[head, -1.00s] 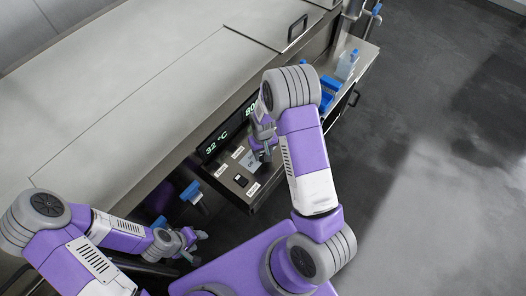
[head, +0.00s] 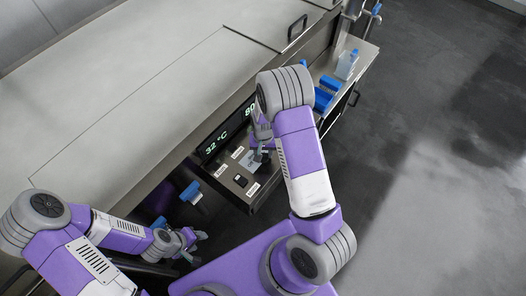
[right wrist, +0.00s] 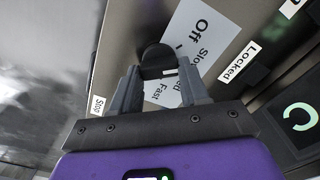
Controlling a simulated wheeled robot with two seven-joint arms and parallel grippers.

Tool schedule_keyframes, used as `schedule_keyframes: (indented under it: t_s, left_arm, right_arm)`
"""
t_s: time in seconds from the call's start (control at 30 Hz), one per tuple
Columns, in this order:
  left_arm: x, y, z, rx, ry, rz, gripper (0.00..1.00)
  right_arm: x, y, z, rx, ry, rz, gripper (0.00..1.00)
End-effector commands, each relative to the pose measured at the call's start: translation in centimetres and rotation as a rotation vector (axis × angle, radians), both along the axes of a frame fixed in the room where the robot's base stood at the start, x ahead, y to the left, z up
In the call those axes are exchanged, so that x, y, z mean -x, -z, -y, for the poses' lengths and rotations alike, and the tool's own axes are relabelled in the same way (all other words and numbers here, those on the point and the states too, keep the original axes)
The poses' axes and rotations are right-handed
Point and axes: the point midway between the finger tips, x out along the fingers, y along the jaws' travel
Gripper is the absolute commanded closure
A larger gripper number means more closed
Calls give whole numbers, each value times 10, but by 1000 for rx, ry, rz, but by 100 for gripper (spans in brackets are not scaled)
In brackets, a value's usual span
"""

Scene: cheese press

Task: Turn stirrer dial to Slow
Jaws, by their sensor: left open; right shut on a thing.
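The stirrer dial is a black round knob (right wrist: 156,60) in the right wrist view. It stands on a pale label plate (right wrist: 207,36) that reads Off, Slow and Fast. My right gripper (right wrist: 157,74) is shut on the knob, one finger on each side. The fingers cover part of the plate, and I cannot tell which word the knob points to. In the head view my right gripper (head: 261,152) is at the control panel (head: 222,178), and the knob is mostly hidden. My left gripper (head: 194,243) is open and empty, low at the left, apart from the panel.
A display (head: 213,146) reading 32 °C is above the panel. A dark switch (head: 240,181) is on the panel near my right gripper. A blue handle (head: 190,192) sticks out at the left. A bottle (head: 346,64) and blue items stand on the far shelf. The floor at the right is clear.

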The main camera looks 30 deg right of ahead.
Motion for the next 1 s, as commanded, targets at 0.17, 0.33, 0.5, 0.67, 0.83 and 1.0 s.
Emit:
schedule_keyframes:
  t_s: [0.17, 0.33, 0.5, 0.67, 0.83, 1.0]
  left_arm:
    - [0, -2, 0, 0, 0, 0, 51]
    - [0, -3, 0, 0, 0, 0, 51]
    - [0, -4, 0, 0, 0, 0, 51]
    - [0, -4, 0, 0, 0, 0, 51]
    - [0, -4, 0, 0, 0, 0, 51]
    - [0, -4, 0, 0, 0, 0, 51]
  right_arm:
    - [0, 0, 1, 1, 124, 1, 86]
    - [0, 0, 1, 1, 213, 1, 86]
    - [0, 0, 1, 1, 266, 1, 86]
    - [0, 0, 1, 1, 289, 1, 86]
    - [0, 0, 1, 1, 292, 1, 86]
    - [0, 0, 1, 1, 292, 1, 86]
